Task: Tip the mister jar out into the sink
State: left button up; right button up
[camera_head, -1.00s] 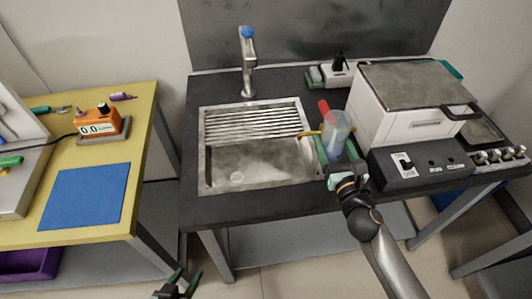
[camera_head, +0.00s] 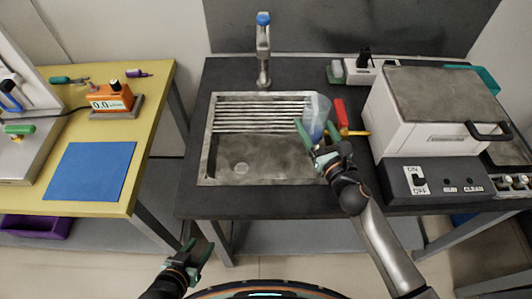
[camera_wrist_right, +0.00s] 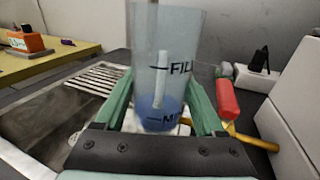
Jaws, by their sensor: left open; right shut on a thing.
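The mister jar (camera_head: 318,112) is a clear cup with a little blue liquid at its bottom. It also shows in the right wrist view (camera_wrist_right: 172,50), with dark level marks and a pale stick-like part inside, and looks about upright. My right gripper (camera_head: 319,140) is shut on it, with green fingers on either side. The jar appears over the right edge of the sink (camera_head: 208,140); its exact height is unclear. The sink has a ribbed rack at the back and a drain in its basin. My left gripper (camera_head: 197,252) is open and empty, low in front of the counter.
The faucet (camera_head: 263,50) stands behind the sink. A red-handled tool (camera_head: 340,112) lies right of the jar, beside a white machine (camera_head: 432,130). The yellow table (camera_head: 110,205) at left holds an orange meter (camera_head: 112,98) and a blue mat (camera_head: 90,170).

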jog(key=shift+a+n, duration=0.1)
jog(key=shift+n, duration=0.2)
jog(key=shift+a+f+n, duration=0.1)
jog(key=shift+f+n, duration=0.25)
jog(key=shift+n, duration=0.35)
jog(key=shift+a+r, duration=0.1)
jog(key=shift+r, duration=0.15)
jog(key=shift+s+a+r+n+p, duration=0.15)
jog(key=shift+n+p, duration=0.1)
jog(key=shift+n, duration=0.2)
jog(key=shift+w+a+r+n+p, duration=0.1)
jog(key=shift+r+n+p, duration=0.1)
jog(key=shift+n, duration=0.25)
jog(key=shift+s+a+f+n, duration=0.1)
jog(key=shift+a+f+n, duration=0.05)
jog(key=shift+f+n, duration=0.25)
jog(key=shift+s+a+f+n+g+h+b, duration=0.1)
jog(key=shift+a+f+n+g+h+b, duration=0.15)
jog(key=shift+n, duration=0.3)
jog(key=shift+a+f+n+g+h+b, duration=0.1)
jog(key=shift+a+n+h+b, duration=0.15)
jog(key=shift+n, duration=0.3)
jog(key=shift+d+f+n, duration=0.1)
jog(key=shift+f+n, duration=0.2)
jog(key=shift+n, duration=1)
jog(key=shift+n, duration=0.4)
